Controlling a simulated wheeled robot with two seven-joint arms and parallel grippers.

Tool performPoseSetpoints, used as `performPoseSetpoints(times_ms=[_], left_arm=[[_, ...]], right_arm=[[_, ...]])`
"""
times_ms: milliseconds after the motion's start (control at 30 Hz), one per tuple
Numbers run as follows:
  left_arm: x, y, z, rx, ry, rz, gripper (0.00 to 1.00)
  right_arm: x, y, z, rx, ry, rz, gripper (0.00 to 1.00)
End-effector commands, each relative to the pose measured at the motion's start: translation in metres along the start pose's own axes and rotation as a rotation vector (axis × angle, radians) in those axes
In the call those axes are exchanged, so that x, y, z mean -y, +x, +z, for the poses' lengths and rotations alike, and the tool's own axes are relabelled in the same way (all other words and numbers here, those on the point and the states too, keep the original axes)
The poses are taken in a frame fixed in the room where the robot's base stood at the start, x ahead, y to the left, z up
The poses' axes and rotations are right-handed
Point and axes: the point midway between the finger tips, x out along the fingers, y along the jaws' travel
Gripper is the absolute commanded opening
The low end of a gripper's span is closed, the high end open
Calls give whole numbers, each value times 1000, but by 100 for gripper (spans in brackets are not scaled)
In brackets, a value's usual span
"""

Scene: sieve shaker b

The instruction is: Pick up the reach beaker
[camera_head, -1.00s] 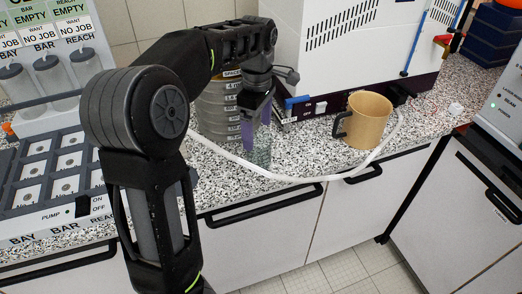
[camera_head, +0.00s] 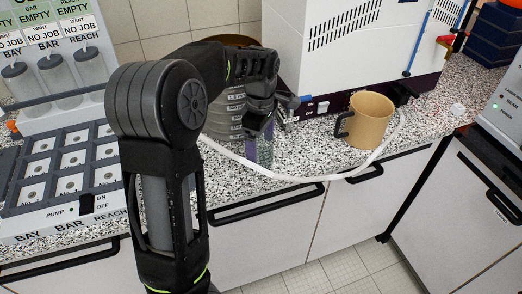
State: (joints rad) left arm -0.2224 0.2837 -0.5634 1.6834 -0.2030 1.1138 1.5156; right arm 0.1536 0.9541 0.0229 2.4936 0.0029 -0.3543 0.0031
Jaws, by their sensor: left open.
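A small clear, greenish glass beaker (camera_head: 263,153) stands on the speckled counter near its front edge; I take it as the reach beaker, but no label on it is readable. My left gripper (camera_head: 259,140) is open, pointing down at the beaker. Its purple fingers are around or just in front of the beaker's upper part; I cannot tell whether they touch it. My left arm hides part of the counter behind. My right gripper is not in view.
A white hose (camera_head: 300,180) runs along the counter's front edge. A stack of grey sieves (camera_head: 222,122) stands behind my gripper, and a tan mug (camera_head: 369,121) to the right. A rack with grey cylinders (camera_head: 60,82) and a tray with square cells (camera_head: 70,158) are left.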

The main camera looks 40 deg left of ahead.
Motion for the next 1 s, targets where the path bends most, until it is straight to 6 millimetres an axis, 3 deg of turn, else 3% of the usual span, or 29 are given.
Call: performPoseSetpoints(times_ms=[167, 733, 1000], left_arm=[[0, 14, 0, 0, 0, 0, 85], [0, 14, 0, 0, 0, 1, 85], [0, 14, 0, 0, 0, 0, 63]], right_arm=[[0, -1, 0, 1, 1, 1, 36], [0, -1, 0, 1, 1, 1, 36], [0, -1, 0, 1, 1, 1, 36]])
